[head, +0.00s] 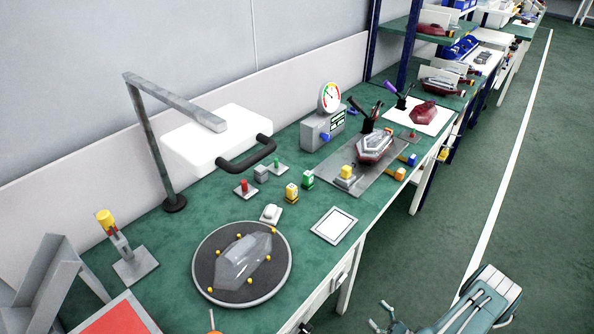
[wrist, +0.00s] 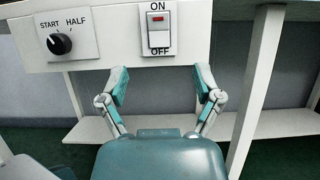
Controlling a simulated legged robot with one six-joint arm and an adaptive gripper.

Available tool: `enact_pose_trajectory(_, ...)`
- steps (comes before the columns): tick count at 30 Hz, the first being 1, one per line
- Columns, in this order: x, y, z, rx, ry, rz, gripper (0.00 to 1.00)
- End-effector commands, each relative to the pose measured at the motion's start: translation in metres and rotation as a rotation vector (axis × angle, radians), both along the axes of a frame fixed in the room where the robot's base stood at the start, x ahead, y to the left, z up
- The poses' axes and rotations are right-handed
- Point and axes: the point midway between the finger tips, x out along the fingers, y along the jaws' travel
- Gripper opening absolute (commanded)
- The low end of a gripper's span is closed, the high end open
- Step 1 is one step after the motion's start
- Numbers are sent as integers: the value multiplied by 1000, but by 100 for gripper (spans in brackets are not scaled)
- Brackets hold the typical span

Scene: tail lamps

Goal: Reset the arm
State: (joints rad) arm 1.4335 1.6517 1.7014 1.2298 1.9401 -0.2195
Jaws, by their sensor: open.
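My gripper (wrist: 162,90) is open and empty in the wrist view, with its two teal-padded fingers spread apart. It points at the front panel of a white bench, just below a rocker switch (wrist: 158,32) marked ON and OFF. A black rotary knob (wrist: 60,43) marked START and HALF is to the left of the switch. In the head view my arm (head: 480,305) is at the bottom right, beside the bench over the green floor. Part of my gripper shows at the bottom edge there.
The green-topped bench (head: 200,208) carries a round fixture (head: 205,265) with a clear lamp cover (head: 243,262), a gauge (head: 330,97), a grey plate with a red lamp (head: 375,147) and a lamp post (head: 150,150). The green floor (head: 540,200) to the right is clear.

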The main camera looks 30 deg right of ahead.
Motion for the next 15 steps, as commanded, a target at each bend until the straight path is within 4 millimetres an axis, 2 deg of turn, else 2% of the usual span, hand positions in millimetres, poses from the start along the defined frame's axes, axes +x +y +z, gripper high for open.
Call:
enact_pose_trajectory(5, 10, -2, 15, -44, 9, 63, 83)
enact_pose_trajectory(10, 36, 2, 57, -181, 38, 257, 83)
enact_pose_trajectory(15, 61, 16, 100, -336, 68, 456, 83)
